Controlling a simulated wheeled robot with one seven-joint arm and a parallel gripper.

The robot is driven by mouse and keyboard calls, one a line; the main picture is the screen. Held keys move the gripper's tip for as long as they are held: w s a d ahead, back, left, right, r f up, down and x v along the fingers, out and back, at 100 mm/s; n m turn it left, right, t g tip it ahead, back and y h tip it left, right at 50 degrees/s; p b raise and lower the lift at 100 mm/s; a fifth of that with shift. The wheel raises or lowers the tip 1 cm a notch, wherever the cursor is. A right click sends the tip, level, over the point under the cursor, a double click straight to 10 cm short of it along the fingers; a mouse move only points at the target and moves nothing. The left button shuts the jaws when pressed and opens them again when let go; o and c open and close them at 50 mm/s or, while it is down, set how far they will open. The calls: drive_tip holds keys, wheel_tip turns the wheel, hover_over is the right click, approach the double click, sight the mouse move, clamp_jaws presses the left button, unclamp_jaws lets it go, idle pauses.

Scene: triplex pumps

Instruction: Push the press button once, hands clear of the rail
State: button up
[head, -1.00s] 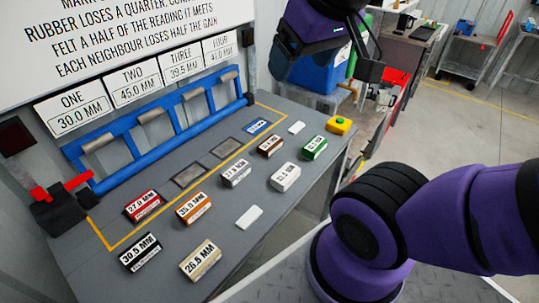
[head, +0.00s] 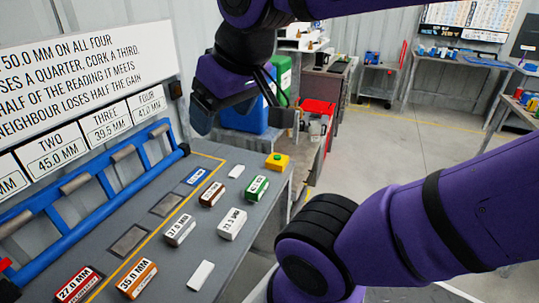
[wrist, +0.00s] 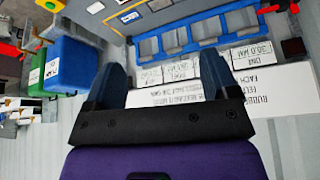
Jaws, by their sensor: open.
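The press button is a green cap on a yellow box (head: 277,162) at the far right corner of the grey bench. A small yellow patch at the top left of the wrist view (wrist: 50,5) looks like the same box. My gripper (head: 245,116) is open and empty in the air, above and slightly left of the button in the head view, and clear of it. In the wrist view the fingers (wrist: 161,82) are wide apart with nothing between them. The blue rail (head: 92,190) with grey rollers runs along the back of the bench, apart from my gripper.
Labelled blocks, such as a green one (head: 257,188) and a white one (head: 232,223), lie on the bench (head: 222,262). A blue bin (head: 243,112) and a red cart (head: 318,108) stand beyond the bench. Open floor (head: 400,140) lies to the right.

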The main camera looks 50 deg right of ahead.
clamp_jaws()
idle(1.6)
